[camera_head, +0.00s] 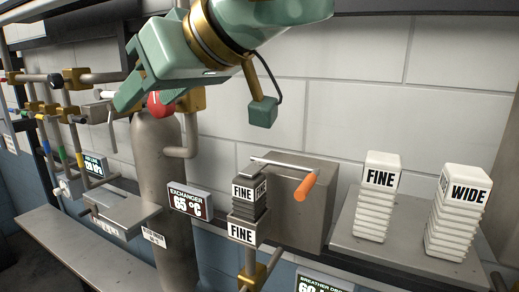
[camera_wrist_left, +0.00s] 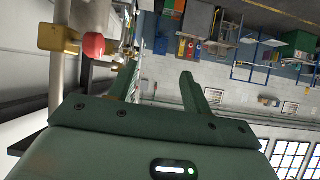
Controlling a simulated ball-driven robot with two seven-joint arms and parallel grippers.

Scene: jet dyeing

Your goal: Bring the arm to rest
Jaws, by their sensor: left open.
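My left arm comes in at the top of the head view. Its green left gripper (camera_head: 143,101) is raised in front of the pipework, and its fingers are apart. In the left wrist view the two fingers of the left gripper (camera_wrist_left: 158,74) stand apart with nothing held between them. A red knob (camera_head: 155,105) shows close by the fingers in the head view. In the wrist view the red knob (camera_wrist_left: 93,45) lies to the left of the fingers, outside the gap. My right gripper is in neither view.
A grey cylinder (camera_head: 158,170) stands below the gripper. An exchanger display (camera_head: 189,201) reads 65 °C. A grey box (camera_head: 290,200) has an orange-handled lever (camera_head: 304,187). White FINE (camera_head: 378,195) and WIDE (camera_head: 458,212) stacks stand on a shelf at right. Pipes and valves crowd the left.

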